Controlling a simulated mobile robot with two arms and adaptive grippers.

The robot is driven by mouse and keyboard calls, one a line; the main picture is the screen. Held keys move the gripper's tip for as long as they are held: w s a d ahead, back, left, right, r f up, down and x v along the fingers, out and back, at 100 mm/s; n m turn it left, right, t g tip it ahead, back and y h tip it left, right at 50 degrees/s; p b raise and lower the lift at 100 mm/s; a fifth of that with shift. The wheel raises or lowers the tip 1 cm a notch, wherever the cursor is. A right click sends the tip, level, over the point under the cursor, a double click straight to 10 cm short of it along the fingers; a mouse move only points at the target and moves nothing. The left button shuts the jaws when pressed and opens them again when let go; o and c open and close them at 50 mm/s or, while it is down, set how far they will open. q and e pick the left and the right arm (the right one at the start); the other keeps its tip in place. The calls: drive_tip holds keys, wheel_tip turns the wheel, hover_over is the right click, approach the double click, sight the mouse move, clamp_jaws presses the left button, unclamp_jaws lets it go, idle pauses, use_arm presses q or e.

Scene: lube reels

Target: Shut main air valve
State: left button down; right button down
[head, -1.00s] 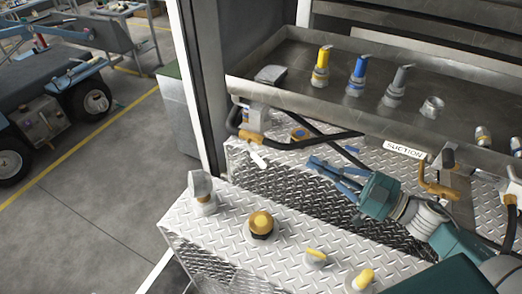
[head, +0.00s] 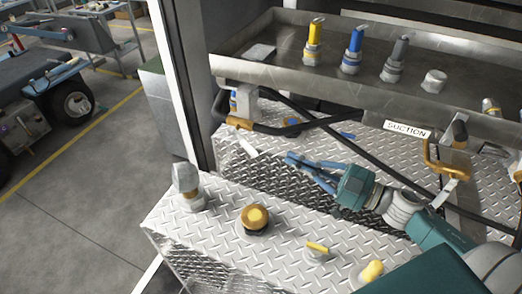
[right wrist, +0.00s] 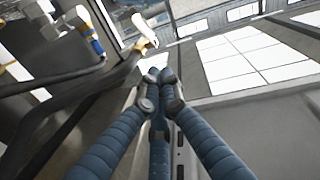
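No readable label marks the main air valve. An orange-bodied valve (head: 239,123) with a white lever (head: 247,147) sits on the black hose at the left end of the steel tray. An orange and white valve part (right wrist: 144,36) also shows beyond the fingertips in the right wrist view. My right gripper (head: 298,162) is over the diamond-plate recess, right of the lever and apart from it. Another orange handle (head: 440,160) is right of the SUCTION label (head: 407,129). My left gripper is out of view.
The steel tray (head: 270,75) carries yellow, blue and grey nozzles. A diamond-plate step (head: 210,228) in front carries several knobs and fittings. Black hoses (head: 330,118) cross behind my right gripper. A white post (head: 176,85) stands at left, with open floor beyond.

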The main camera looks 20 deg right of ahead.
drive_tip(key=p, duration=0.2)
approach(245, 143)
wheel_tip(245, 143, up, 3)
drive_tip(key=w+a, duration=0.2)
drive_tip(key=shift+w+a+f+p, duration=0.25)
drive_tip(key=shift+w+f, duration=0.25)
drive_tip(key=shift+f, duration=0.2)
drive_tip(key=shift+w+a+f+p, duration=0.25)
drive_tip(key=shift+w+f, duration=0.3)
drive_tip(key=shift+f, duration=0.15)
drive_tip(key=shift+s, duration=0.1)
